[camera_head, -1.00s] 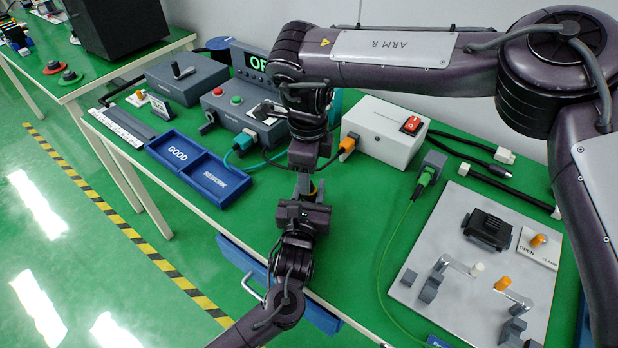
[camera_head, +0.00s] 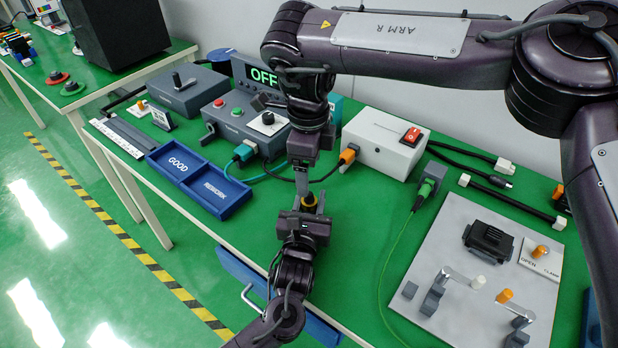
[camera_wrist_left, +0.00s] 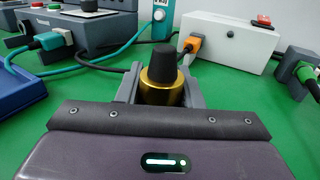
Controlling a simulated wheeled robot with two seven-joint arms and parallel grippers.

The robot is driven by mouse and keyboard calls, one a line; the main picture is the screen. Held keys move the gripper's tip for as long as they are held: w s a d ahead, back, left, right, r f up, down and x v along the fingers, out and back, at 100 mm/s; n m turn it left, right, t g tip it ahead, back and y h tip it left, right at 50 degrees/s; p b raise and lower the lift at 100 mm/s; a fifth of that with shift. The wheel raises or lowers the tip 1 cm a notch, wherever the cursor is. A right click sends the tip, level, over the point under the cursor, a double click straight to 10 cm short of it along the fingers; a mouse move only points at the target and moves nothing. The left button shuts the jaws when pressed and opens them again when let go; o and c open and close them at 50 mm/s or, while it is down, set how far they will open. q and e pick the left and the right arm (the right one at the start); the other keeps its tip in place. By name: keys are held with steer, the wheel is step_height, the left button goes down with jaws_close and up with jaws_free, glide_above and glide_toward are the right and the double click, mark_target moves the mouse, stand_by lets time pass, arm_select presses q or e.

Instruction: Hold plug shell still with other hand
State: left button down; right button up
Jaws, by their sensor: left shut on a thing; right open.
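The plug shell (camera_wrist_left: 160,88) shows in the left wrist view as a gold cylinder with a black tapered top, upright between the fingers. In the head view only a small gold part of it (camera_head: 310,199) shows. My left gripper (camera_head: 308,208) is shut on it above the table's front edge; its fingers also show in the left wrist view (camera_wrist_left: 160,95). My right gripper (camera_head: 302,182) points down from above, open, right over the shell.
A blue GOOD/REWORK tray (camera_head: 240,197) lies left of the grippers. Behind stand a grey control box (camera_head: 232,122) and a white box (camera_head: 372,150) with a red switch. Cables run behind the grippers.

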mark_target(308, 210)
step_height(308, 210, up, 8)
steer(key=shift+f, duration=0.25)
steer(key=shift+s+a, duration=0.1)
arm_select(q)
steer(key=c, duration=0.9)
jaws_free()
steer(key=shift+s, duration=0.1)
steer(key=s, duration=0.2)
steer(key=s+a, duration=0.1)
steer(key=s, duration=0.4)
steer(key=shift+s+a, duration=0.15)
steer(key=shift+s, duration=0.1)
arm_select(e)
steer(key=shift+r, duration=0.25)
